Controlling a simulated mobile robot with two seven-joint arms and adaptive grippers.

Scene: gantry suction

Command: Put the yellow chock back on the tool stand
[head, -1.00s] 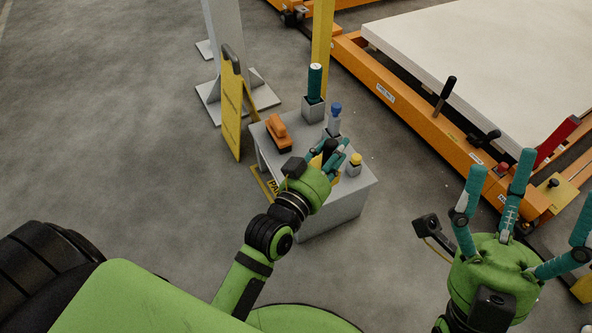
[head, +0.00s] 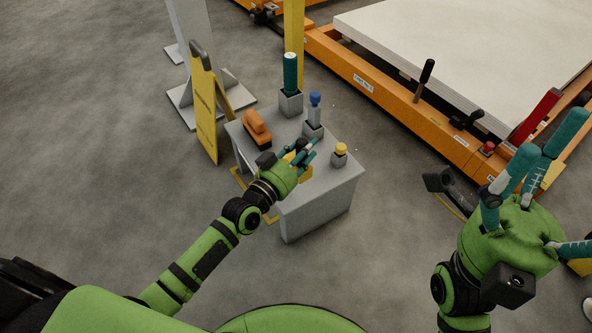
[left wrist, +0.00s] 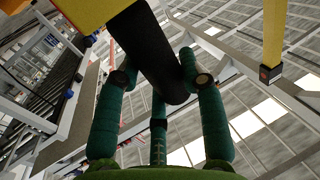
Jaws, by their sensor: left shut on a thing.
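The tool stand (head: 325,205) is a grey bench left of the lift platform in the head view. My left gripper (head: 304,153) is over its near side, shut on the black handle of the yellow chock (head: 304,173). The chock is mostly hidden behind the fingers, and I cannot tell whether it touches the stand top. In the left wrist view the teal fingers close around the black handle (left wrist: 150,50), with the yellow body (left wrist: 88,10) at the top left. My right gripper (head: 545,165) has its fingers spread, empty, at the right.
On the stand are an orange-brown tool (head: 256,127), a green cylinder in a grey holder (head: 290,103), a blue-topped item (head: 314,110) and a yellow-capped item (head: 339,154). A yellow floor sign (head: 204,110) stands left of it. The orange platform frame (head: 390,98) is behind right.

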